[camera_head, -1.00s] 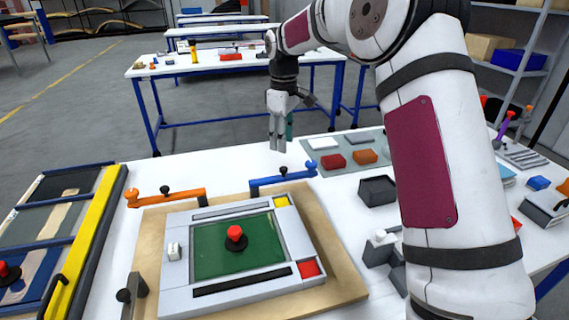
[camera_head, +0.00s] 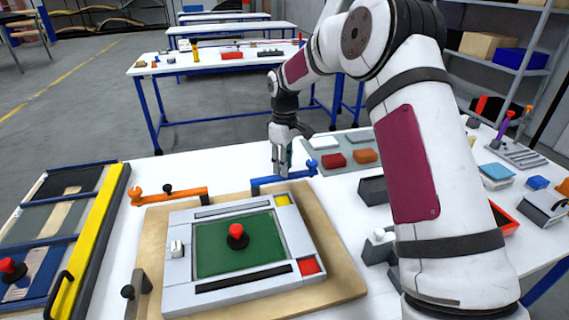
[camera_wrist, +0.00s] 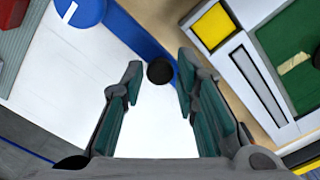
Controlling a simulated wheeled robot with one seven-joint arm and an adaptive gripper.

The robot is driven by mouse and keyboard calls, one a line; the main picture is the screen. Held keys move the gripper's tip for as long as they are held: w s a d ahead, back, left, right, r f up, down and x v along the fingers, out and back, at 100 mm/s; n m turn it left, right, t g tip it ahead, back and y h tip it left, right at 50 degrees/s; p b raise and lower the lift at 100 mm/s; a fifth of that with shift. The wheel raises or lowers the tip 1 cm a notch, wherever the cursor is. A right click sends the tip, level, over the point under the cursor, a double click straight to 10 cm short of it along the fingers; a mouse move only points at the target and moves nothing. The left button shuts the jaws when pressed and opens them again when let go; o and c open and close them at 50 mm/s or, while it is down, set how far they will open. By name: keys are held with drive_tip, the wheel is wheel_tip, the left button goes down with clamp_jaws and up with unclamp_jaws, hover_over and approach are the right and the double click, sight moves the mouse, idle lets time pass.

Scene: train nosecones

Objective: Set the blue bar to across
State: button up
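The blue bar (camera_head: 262,184) lies along the back right edge of the wooden board, with its round blue end (camera_head: 311,168) at the right. In the wrist view the blue bar (camera_wrist: 135,27) runs diagonally from its blue round end (camera_wrist: 84,8) toward the board. A black knob (camera_wrist: 160,72) stands on it and shows between my fingertips. My gripper (camera_head: 282,172) is low over the bar. In the wrist view my gripper (camera_wrist: 160,63) is open, its two fingers on either side of the knob with gaps. In the head view my fingers hide the knob.
An orange bar (camera_head: 180,193) with a black knob lies at the board's back left. A grey frame with a green panel (camera_head: 215,250) and red knob (camera_head: 237,231) sits on the wooden board (camera_head: 335,262). A grey mat (camera_head: 345,141) with several blocks lies behind right.

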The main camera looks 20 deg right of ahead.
clamp_jaws()
drive_tip(key=shift+s, duration=0.1)
